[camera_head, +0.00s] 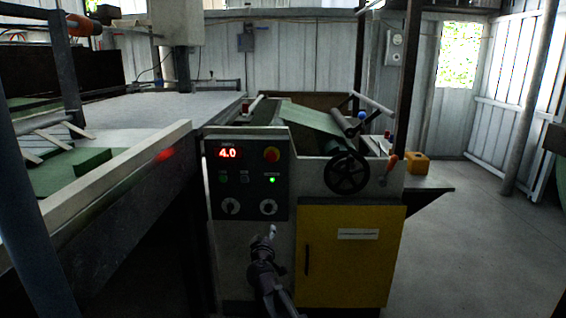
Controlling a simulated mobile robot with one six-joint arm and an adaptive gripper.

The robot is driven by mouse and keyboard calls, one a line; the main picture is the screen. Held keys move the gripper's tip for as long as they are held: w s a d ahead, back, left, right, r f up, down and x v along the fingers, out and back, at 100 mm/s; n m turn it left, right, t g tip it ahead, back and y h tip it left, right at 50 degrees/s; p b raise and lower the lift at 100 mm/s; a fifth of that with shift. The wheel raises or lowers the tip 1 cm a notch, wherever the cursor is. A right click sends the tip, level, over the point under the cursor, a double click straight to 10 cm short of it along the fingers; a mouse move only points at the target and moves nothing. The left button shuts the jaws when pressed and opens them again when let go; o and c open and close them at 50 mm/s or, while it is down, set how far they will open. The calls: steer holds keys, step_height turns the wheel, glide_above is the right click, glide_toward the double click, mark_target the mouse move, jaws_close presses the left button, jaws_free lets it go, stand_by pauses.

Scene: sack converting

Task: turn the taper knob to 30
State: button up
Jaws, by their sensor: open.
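The dark control panel (249,174) is on the front of the machine at the middle. My gripper (272,231) is open and appears just below the right knob. It looks empty and apart from the knob, though its depth is hard to judge.
A red emergency button (271,154) and a lit green light (272,180) are above the knobs. A black handwheel (347,172) and a yellow cabinet door (350,254) are to the right. A long table (100,195) borders the left. Floor at right is clear.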

steer(key=s+d+f+m+g+h+p, duration=0.1)
steer(key=s+d+f+m+g+h, duration=0.25)
steer(key=d, duration=0.65)
steer(key=s+d+f+m+g+h+p, duration=0.15)
steer(key=s+d+f+m+g, duration=0.3)
steer(key=d, duration=0.55)
steer(key=s+d+f+g+y+p, duration=0.1)
steer(key=s+d+f+g+y, duration=0.15)
steer(key=s+g, duration=0.4)
steer(key=s+d+f+g+y+p, duration=0.1)
steer(key=s+f+g+y, duration=0.15)
steer(key=s, duration=0.75)
step_height(320, 180, up, 38)
steer(key=s+p, duration=0.1)
steer(key=p, duration=3.7)
steer(key=shift+a+g, duration=0.3)
steer(key=shift+a, duration=0.05)
steer(key=shift+f, duration=0.15)
steer(key=c, duration=0.4)
